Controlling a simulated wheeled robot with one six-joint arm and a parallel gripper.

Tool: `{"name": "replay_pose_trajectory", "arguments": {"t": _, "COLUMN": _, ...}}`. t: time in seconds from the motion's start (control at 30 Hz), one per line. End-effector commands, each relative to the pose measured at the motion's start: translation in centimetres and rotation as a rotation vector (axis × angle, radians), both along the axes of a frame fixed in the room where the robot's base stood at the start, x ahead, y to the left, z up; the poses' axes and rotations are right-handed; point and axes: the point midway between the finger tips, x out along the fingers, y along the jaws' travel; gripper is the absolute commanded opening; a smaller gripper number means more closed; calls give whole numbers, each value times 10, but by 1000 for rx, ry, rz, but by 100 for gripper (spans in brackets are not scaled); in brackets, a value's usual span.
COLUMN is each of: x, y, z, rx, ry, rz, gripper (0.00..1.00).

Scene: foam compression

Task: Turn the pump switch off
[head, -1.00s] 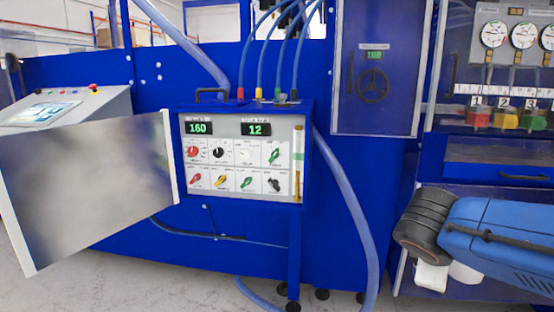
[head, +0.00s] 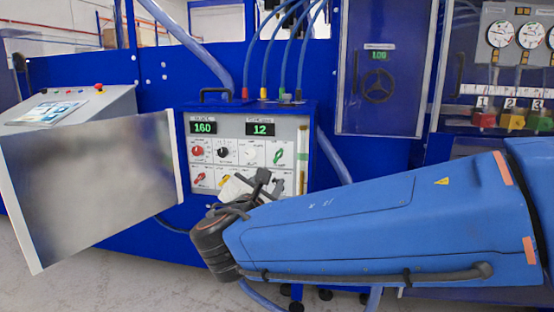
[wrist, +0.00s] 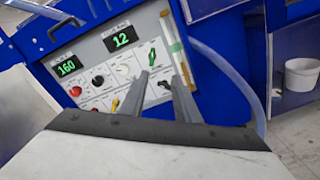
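The control panel (head: 248,155) is a grey face on a blue box with two rows of rotary switches. Its labels are too small to read, so I cannot tell which is the pump switch. The upper row has red (head: 197,151), black (head: 222,152), white (head: 250,154) and green (head: 278,154) knobs. The lower row shows a red (head: 199,179) and a yellow (head: 224,180) knob in part. My gripper (head: 262,184) covers the lower right knobs in the head view. In the wrist view, my gripper (wrist: 160,77) has its fingers apart, with a dark knob (wrist: 163,85) showing between them.
Displays above the knobs read 160 (head: 204,127) and 12 (head: 261,129). The panel's door (head: 90,185) stands open at left. Blue hoses (head: 288,60) rise from the box top. A yellowish vertical tube (head: 302,160) runs along the panel's right edge. A white bucket (wrist: 302,76) stands at right.

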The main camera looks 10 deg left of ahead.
Motion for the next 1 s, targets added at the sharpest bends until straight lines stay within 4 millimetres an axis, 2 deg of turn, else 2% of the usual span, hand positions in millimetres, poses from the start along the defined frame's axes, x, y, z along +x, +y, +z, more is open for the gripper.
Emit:
{"name": "replay_pose_trajectory", "arguments": {"t": 0.1, "x": -4, "y": 15, "z": 3, "rx": -21, "ry": -20, "rz": 25, "gripper": 29}}
{"name": "replay_pose_trajectory", "arguments": {"t": 0.33, "x": 14, "y": 16, "z": 4, "rx": -23, "ry": -23, "rz": 26, "gripper": 29}}
{"name": "replay_pose_trajectory", "arguments": {"t": 1.0, "x": 128, "y": 15, "z": 3, "rx": -22, "ry": -21, "rz": 23, "gripper": 29}}
